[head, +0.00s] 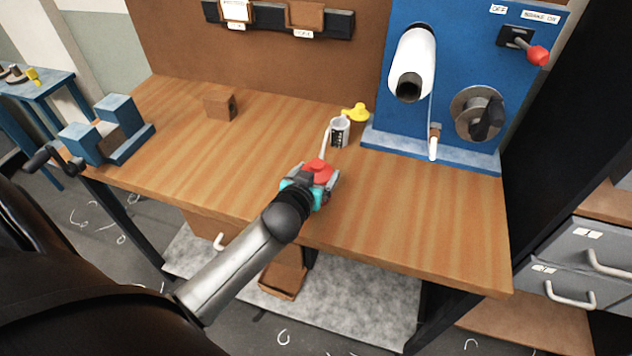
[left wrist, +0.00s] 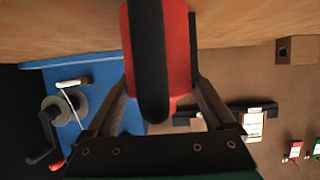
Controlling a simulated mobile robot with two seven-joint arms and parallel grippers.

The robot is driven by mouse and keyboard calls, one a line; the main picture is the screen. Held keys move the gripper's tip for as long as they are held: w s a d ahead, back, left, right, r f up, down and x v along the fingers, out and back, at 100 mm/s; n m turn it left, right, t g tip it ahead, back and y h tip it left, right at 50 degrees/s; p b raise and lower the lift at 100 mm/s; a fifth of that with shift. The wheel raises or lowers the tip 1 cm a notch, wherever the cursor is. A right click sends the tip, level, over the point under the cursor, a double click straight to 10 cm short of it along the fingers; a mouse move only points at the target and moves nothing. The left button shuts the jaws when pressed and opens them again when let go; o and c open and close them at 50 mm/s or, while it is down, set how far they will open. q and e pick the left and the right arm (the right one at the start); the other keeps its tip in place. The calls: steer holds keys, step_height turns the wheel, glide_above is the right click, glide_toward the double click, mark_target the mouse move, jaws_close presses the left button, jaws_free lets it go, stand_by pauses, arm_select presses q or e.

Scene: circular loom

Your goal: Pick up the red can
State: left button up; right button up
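The red can (head: 319,167) has a thin white spout pointing up and away. It is at the front middle of the wooden workbench. My left gripper (head: 311,181) has its fingers on either side of the can. In the left wrist view the red can (left wrist: 179,60) fills the space between the fingers, with a black handle in front of it. No gap shows between the right-hand finger and the can; the other fingertip is partly hidden by it. I cannot tell whether the can touches the bench. My right gripper is not in view.
A pale cup (head: 340,132) and a yellow object (head: 356,112) stand just beyond the can. A blue panel (head: 455,60) with a white roll and crank is at back right. A brown block (head: 220,106) and a blue vise (head: 118,118) are left. The bench's front right is clear.

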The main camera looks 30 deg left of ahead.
mark_target(317, 167)
arm_select(q)
steer(key=c, duration=1.2)
steer(key=shift+r, duration=0.1)
step_height(317, 167, up, 20)
steer(key=p, duration=0.4)
steer(key=shift+p, duration=0.35)
